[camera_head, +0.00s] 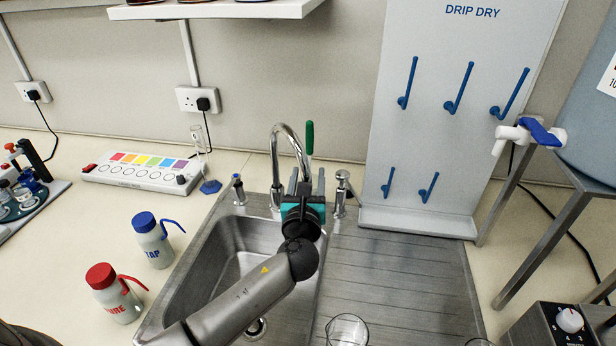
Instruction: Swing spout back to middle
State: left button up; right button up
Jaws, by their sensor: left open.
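The chrome gooseneck spout (274,160) rises from the back rim of the steel sink (240,233). It curves over toward the right, and its outlet end comes down at my left gripper. My left gripper (307,180) is open, with its fingers pointing up and away beside the spout's end. The left finger overlaps the spout's tip, so I cannot tell whether they touch. My left arm crosses the basin from the lower left and hides part of it. My right gripper is not in view.
Taps stand left (238,190) and right (341,190) of the spout. A green handle (309,138) stands upright just behind the gripper. The drip-dry board (430,130) rises at right, behind the drainer (400,275). A glass beaker (346,330) stands at the front.

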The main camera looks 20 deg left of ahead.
pick_arm(q)
jog(key=shift+w, duration=0.1)
jog(key=shift+c, duration=0.4)
grip_shut()
dwell(1.0)
